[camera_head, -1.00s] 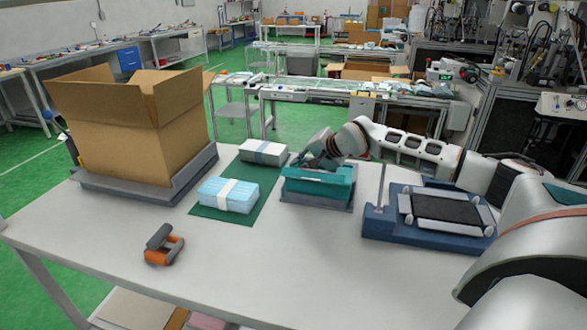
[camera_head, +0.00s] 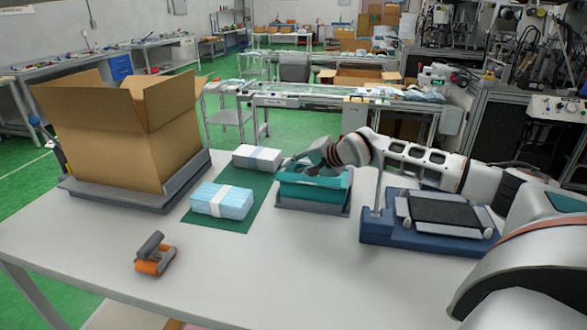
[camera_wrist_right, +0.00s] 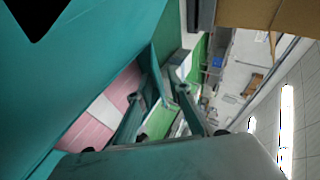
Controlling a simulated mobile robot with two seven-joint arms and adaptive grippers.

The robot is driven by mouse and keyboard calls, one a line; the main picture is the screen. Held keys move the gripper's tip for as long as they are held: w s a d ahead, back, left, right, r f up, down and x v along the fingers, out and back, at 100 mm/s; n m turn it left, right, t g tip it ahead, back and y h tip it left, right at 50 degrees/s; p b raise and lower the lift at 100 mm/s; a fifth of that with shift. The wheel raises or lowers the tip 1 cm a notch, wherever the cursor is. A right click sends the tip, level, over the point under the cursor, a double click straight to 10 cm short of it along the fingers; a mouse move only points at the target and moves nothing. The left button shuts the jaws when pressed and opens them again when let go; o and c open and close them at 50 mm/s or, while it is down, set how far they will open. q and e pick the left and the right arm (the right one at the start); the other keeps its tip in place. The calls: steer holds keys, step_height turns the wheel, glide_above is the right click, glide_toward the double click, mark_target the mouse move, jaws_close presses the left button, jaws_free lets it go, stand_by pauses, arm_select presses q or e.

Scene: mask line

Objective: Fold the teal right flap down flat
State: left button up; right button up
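The teal carton (camera_head: 312,195) stands on a grey tray on the white table. Its upper teal panel (camera_head: 318,178) lies under my right gripper (camera_head: 292,163), which points left over the carton's back edge. In the right wrist view, a large teal flap (camera_wrist_right: 90,70) fills the left side, and pink contents (camera_wrist_right: 105,105) with a white band show beneath it. The two fingers of my right gripper (camera_wrist_right: 163,90) stand apart there, with a narrow teal panel close to the left finger. I cannot tell whether they touch it. My left gripper is not in view.
A blue mask bundle (camera_head: 220,201) and a white bundle (camera_head: 257,158) lie on a green mat (camera_head: 252,190). A large open cardboard box (camera_head: 120,145) stands left, a blue fixture (camera_head: 400,235) right. An orange-grey tool (camera_head: 155,256) lies in front. The table's front middle is clear.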

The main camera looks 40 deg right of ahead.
mark_target(294, 167)
step_height(294, 167, up, 10)
stand_by(0.5)
